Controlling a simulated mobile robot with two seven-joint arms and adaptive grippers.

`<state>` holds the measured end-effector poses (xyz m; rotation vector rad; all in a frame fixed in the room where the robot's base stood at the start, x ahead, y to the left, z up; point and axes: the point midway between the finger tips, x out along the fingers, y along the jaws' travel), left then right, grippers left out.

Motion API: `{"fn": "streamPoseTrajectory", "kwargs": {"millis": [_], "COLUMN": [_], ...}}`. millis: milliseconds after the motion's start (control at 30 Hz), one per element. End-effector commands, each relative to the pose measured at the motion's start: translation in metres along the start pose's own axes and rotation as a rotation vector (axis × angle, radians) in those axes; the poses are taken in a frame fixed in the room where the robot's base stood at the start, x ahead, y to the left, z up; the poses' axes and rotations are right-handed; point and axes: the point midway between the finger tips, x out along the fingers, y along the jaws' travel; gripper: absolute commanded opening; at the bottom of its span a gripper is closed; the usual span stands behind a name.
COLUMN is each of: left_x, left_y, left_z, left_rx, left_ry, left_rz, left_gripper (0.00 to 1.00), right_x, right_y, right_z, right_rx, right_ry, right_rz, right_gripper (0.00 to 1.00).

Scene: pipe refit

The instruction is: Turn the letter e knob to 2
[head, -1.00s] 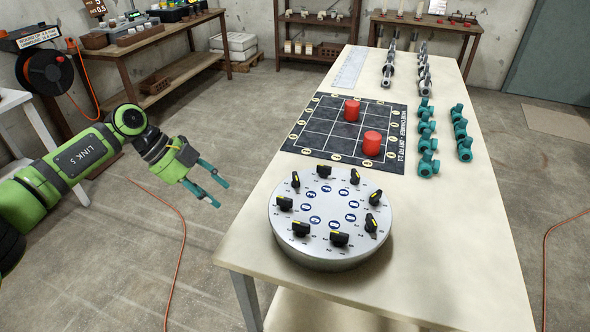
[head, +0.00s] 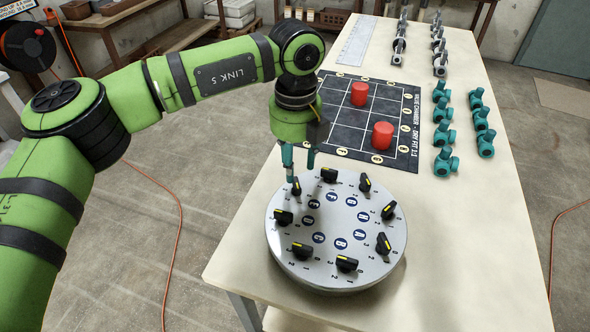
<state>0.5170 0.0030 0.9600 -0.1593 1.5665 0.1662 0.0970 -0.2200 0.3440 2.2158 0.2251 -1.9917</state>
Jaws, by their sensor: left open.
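A round silver dial plate (head: 336,222) sits on the near part of the table. Several black knobs with yellow marks ring its top, each with small numbers around it and a blue letter disc on its inner side. The disc that seems to read E (head: 314,204) lies at the upper left; the letters are small. The knob outside it, the e knob (head: 296,188), stands at the plate's upper-left rim. My left gripper (head: 291,179) is open and points down right at this knob; whether its teal fingers touch it I cannot tell. My right gripper is not in view.
A black grid mat (head: 340,126) with two red cylinders (head: 359,93) (head: 382,135) lies behind the plate. Teal pipe fittings (head: 446,161) and metal fittings (head: 440,63) stand on the right and far table. The table's right front is clear.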

Motion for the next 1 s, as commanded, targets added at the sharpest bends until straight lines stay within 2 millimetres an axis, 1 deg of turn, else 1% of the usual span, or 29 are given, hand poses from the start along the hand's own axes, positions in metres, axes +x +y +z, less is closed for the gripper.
{"fn": "streamPoseTrajectory", "kwargs": {"millis": [33, 100, 233, 400, 667, 700, 800, 1000], "left_x": [0.008, 0.019, 0.037, 0.051, 0.053, 0.053, 0.053, 0.053], "left_y": [0.001, 0.001, 0.001, 0.000, 0.000, 0.000, 0.000, 0.000], "left_z": [-0.001, 0.000, 0.000, 0.000, 0.000, 0.000, 0.000, 0.000], "left_rx": [0.000, -0.001, -0.001, -0.002, -0.002, -0.002, -0.002, -0.002], "left_ry": [0.004, 0.005, 0.004, 0.002, 0.002, 0.002, 0.002, 0.001], "left_rz": [0.000, 0.001, -0.001, -0.003, -0.003, -0.003, -0.003, -0.003], "left_gripper": [0.44, 0.44, 0.44, 0.44, 0.44, 0.36, 0.00, 0.00], "right_x": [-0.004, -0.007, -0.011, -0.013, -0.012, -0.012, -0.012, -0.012], "right_y": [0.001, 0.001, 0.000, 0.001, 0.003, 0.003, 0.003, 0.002], "right_z": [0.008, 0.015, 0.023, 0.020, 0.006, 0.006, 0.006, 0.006], "right_rx": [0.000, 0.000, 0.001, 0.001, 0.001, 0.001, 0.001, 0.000], "right_ry": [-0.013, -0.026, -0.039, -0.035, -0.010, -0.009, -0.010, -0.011], "right_rz": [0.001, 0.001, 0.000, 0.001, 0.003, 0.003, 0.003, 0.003], "right_gripper": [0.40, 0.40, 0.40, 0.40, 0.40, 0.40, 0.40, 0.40]}}
